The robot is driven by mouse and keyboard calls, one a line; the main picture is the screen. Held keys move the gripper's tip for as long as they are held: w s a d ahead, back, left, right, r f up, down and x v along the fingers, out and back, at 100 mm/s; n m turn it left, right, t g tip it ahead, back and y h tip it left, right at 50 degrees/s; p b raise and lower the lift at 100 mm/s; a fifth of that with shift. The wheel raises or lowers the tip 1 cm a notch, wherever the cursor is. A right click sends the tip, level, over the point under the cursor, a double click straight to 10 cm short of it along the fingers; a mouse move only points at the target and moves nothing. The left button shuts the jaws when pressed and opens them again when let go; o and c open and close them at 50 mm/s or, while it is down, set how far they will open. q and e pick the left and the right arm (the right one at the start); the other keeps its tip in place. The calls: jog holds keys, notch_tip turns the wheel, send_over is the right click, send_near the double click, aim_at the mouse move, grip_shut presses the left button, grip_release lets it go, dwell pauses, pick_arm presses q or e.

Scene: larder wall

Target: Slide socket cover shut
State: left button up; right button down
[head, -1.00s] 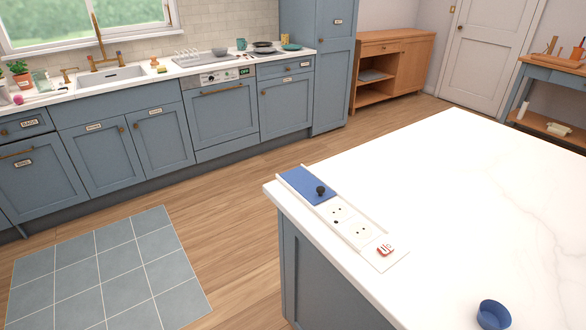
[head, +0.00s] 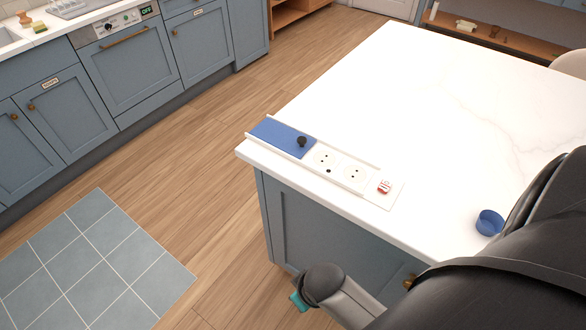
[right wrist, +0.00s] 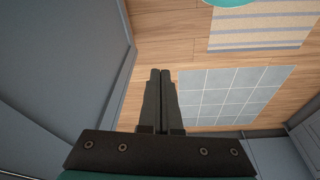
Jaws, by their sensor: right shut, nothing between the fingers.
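The blue socket cover (head: 280,137) with a round black knob (head: 302,142) lies in a white rail strip (head: 320,160) on the island worktop. It sits at the strip's left end. Two white sockets (head: 326,158) (head: 355,174) lie uncovered to its right. My right arm comes in from the right in the head view, its teal-marked wrist low beside the island and apart from the cover. The right wrist view shows my right gripper (right wrist: 160,72) shut and empty, above the floor. The fingertips do not show clearly in the head view. My left gripper is out of view.
A red and white label (head: 384,187) is at the strip's right end. A blue bowl (head: 489,222) stands on the white island worktop (head: 420,110). The island's cabinet side (head: 320,235) is close to my right arm. The worktop behind the strip is clear.

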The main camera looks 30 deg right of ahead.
jog(key=w+a+r+n+t+p, duration=0.1)
jog(key=w+r, duration=0.5)
jog(key=r, duration=0.5)
jog(key=m, duration=0.2)
send_near(294, 140)
jog(key=b+x, duration=0.1)
jog(key=x, duration=0.5)
jog(key=shift+w+b, duration=0.15)
jog(key=shift+b, duration=0.15)
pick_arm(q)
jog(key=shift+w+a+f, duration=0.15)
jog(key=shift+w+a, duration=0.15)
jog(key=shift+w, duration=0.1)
